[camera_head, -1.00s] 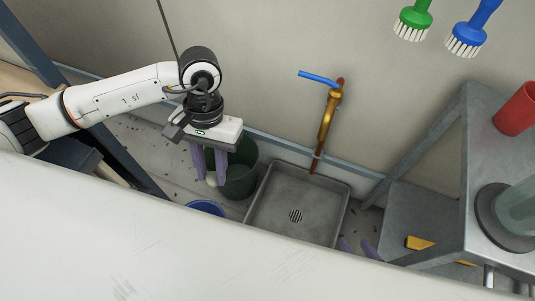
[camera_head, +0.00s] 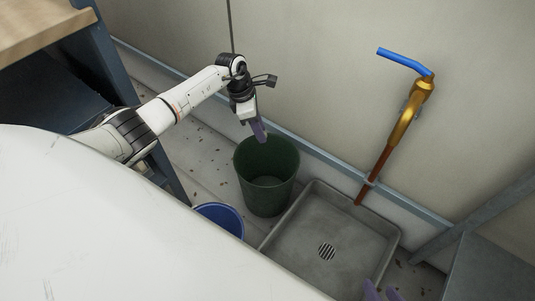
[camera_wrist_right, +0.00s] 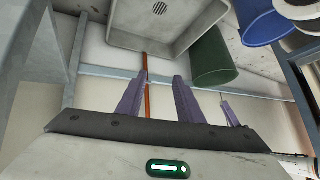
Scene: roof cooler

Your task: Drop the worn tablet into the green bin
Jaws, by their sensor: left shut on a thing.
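The green bin (camera_head: 281,160) stands on the floor by the wall, its open top facing up; it also shows in the right wrist view (camera_wrist_right: 211,60). My left gripper (camera_head: 261,134) is over the bin's back rim with its purple fingers pointing down. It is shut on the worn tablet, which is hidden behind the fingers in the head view. No tablet shows on the visible bin floor. My right gripper (camera_wrist_right: 157,95) is open and empty, its two purple fingers apart. Its fingertips show at the bottom of the head view (camera_head: 380,291).
A blue bucket (camera_head: 222,214) stands close in front of the green bin. A grey drain basin (camera_head: 345,235) lies right of it, with a brass tap and pipe (camera_head: 407,110) on the wall. A metal-legged table stands at left and a grey stand at lower right.

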